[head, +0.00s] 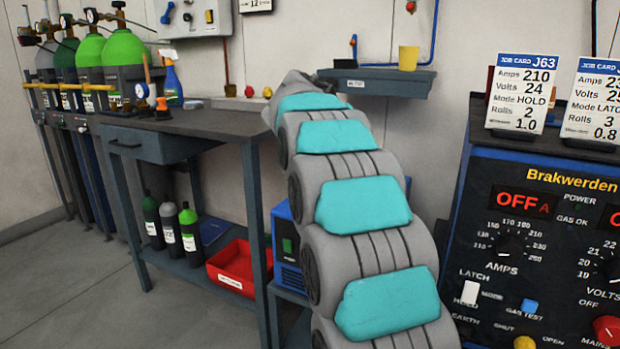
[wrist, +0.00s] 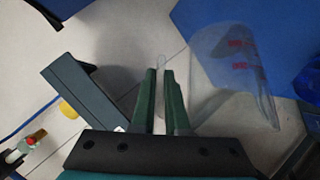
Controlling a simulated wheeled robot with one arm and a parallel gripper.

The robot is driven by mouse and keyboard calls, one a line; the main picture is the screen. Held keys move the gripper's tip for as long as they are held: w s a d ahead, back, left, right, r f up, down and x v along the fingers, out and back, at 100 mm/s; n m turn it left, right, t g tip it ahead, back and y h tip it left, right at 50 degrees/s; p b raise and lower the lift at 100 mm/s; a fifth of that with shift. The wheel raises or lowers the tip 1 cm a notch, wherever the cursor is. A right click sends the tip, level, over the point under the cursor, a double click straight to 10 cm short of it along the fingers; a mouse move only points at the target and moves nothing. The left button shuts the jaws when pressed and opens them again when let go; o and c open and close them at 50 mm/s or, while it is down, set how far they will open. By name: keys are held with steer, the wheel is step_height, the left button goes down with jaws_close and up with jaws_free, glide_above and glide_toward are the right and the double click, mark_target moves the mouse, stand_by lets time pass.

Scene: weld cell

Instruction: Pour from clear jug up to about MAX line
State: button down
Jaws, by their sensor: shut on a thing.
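In the wrist view a clear, see-through jug (wrist: 228,85) with red markings is at the right, beside the green fingers of my gripper (wrist: 160,75). My gripper is shut on a pale, clear upright strip between its fingertips, which looks like the jug's handle. The jug appears tilted in this view. I cannot make out a liquid level in it. No MAX line can be read. In the head view my arm hides my gripper, and the jug does not show.
A grey wall shelf (head: 390,83) bears a yellow cup (head: 408,58). The workbench (head: 190,122) stands left of my arm, with a spray bottle (head: 171,78) on it. A blue unit (head: 288,245) is partly hidden behind my arm. The welder panel (head: 540,230) stands close at right.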

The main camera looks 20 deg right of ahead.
steer(key=shift+d+f+y, duration=0.2)
steer(key=shift+f+y, duration=0.1)
steer(key=shift+f, duration=0.45)
steer(key=shift+s+d+m+y, duration=0.1)
steer(key=shift+m+y, duration=0.2)
steer(key=shift+m, duration=0.1)
steer(key=shift+d, duration=0.1)
stand_by(0.9)
steer(key=shift+s+d+f+t+y+p, duration=0.1)
steer(key=shift+s+d+t+y+p, duration=0.05)
steer(key=shift+t+y+p, duration=0.15)
steer(key=d+f+m+y+b, duration=0.1)
steer(key=f, duration=0.1)
steer(key=s+d+f+t+y+b, duration=0.1)
steer(key=f, duration=0.2)
steer(key=s+d+f+m+y+b, duration=0.1)
steer(key=f, duration=0.2)
steer(key=shift+d+f+m+y, duration=0.1)
steer(key=shift+d+m+y, duration=0.2)
steer(key=shift+d+y, duration=0.1)
steer(key=shift+s+d+f+m+t+y, duration=0.1)
steer(key=shift+d+f+m+t+y, duration=0.15)
steer(key=shift+f+y, duration=0.25)
steer(key=shift+s+d+f+m+t+y, duration=0.1)
steer(key=shift+d+f+m+t+y, duration=0.15)
steer(key=shift+f, duration=0.3)
